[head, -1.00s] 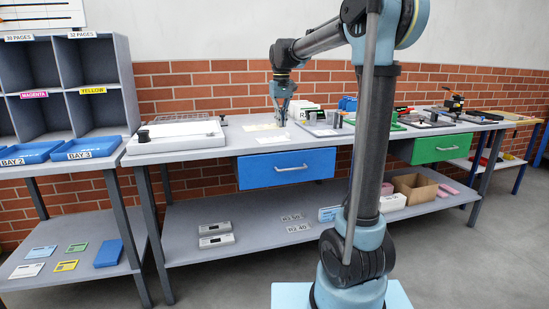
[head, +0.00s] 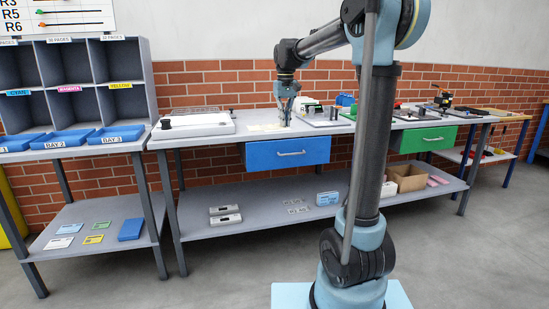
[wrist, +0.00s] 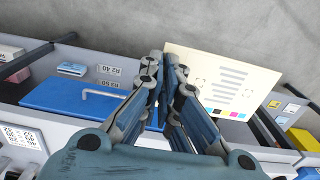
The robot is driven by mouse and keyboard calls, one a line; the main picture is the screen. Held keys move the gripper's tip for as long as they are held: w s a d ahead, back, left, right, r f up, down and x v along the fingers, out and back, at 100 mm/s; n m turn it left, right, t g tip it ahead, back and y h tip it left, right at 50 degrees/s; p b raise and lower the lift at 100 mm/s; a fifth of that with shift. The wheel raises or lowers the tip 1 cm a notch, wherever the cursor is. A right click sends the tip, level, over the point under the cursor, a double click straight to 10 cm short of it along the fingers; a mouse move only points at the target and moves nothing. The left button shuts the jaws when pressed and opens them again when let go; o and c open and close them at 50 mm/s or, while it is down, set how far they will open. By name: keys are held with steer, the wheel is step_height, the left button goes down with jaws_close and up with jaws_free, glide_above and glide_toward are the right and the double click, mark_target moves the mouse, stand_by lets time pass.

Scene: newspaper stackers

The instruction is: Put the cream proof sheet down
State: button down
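The cream proof sheet (wrist: 235,80), with printed grey lines and a row of colour patches, is large in the wrist view, at my gripper's fingertips. My gripper (wrist: 171,68) is closed on its left edge, and the sheet stretches away to the right, with floor showing beyond it. In the head view my gripper (head: 287,118) points down, low over the long grey bench (head: 218,140), above the blue drawer (head: 288,152). A pale patch lies beside it there; I cannot tell whether that is the held sheet.
A white tray-like unit (head: 193,124) stands left of my gripper on the bench, with tools and blocks to the right. A green drawer (head: 428,139) is farther right. Pigeonholes (head: 75,80) with blue trays stand at the left. The lower shelf (head: 255,215) has free room.

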steer(key=shift+s+f, duration=0.1)
steer(key=shift+s, duration=0.25)
steer(key=w+d+f+m, duration=0.1)
steer(key=w+d+f, duration=0.3)
steer(key=f, duration=0.6)
steer(key=w+d+f+m, duration=0.1)
steer(key=w+d+f, duration=0.1)
steer(key=d+f, duration=0.55)
steer(key=w+d+f+m, duration=0.1)
steer(key=w+d+f, duration=0.25)
steer(key=f, duration=0.75)
steer(key=s+f, duration=0.4)
steer(key=f, duration=1)
steer(key=shift+d, duration=0.35)
steer(key=shift+a, duration=0.1)
steer(key=shift+a, duration=0.45)
